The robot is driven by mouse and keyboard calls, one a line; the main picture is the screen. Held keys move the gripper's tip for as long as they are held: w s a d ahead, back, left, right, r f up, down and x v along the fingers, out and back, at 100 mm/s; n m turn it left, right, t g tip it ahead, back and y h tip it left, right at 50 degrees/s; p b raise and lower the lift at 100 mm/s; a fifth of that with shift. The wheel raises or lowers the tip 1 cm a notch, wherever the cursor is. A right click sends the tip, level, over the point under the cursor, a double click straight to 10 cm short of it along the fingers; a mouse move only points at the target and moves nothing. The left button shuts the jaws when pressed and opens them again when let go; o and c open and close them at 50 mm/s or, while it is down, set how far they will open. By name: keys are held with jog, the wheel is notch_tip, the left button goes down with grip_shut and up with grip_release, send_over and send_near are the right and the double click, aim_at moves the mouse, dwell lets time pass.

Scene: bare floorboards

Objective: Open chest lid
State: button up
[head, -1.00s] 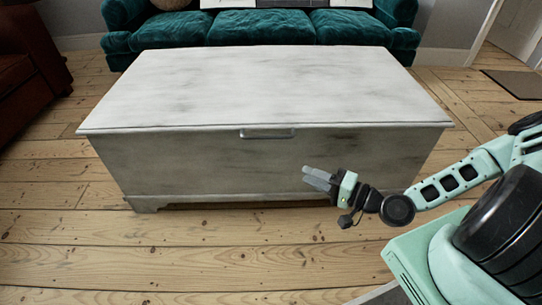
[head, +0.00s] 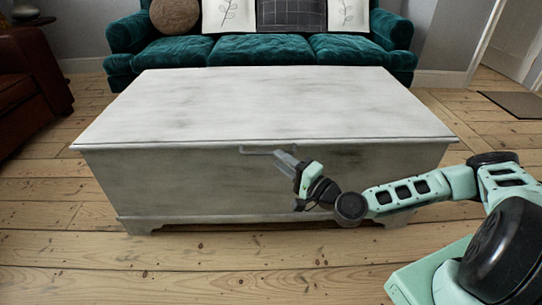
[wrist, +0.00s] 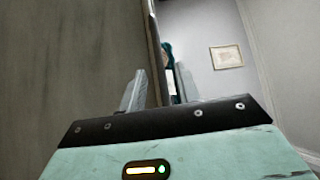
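The chest (head: 190,182) is a pale, worn whitewashed box with its lid (head: 255,100) shut flat. A thin metal handle (head: 255,150) sits at the middle of the front, just below the lid's edge. My gripper (head: 281,154) is at the right end of the handle, with its fingertips overlapping it in the head view. In the wrist view, my two fingers (wrist: 160,88) are apart, and the chest front (wrist: 65,70) fills the left side. I cannot tell whether the fingers touch the handle.
A teal sofa (head: 260,50) with cushions stands close behind the chest. A brown leather chair (head: 28,90) is at the left. Bare floorboards (head: 180,260) lie open in front of the chest. A dark mat (head: 515,103) lies at the far right.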

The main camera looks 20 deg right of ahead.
aim_at(271, 153)
jog(key=shift+b+x, duration=0.35)
jog(key=shift+x, duration=2.05)
grip_shut()
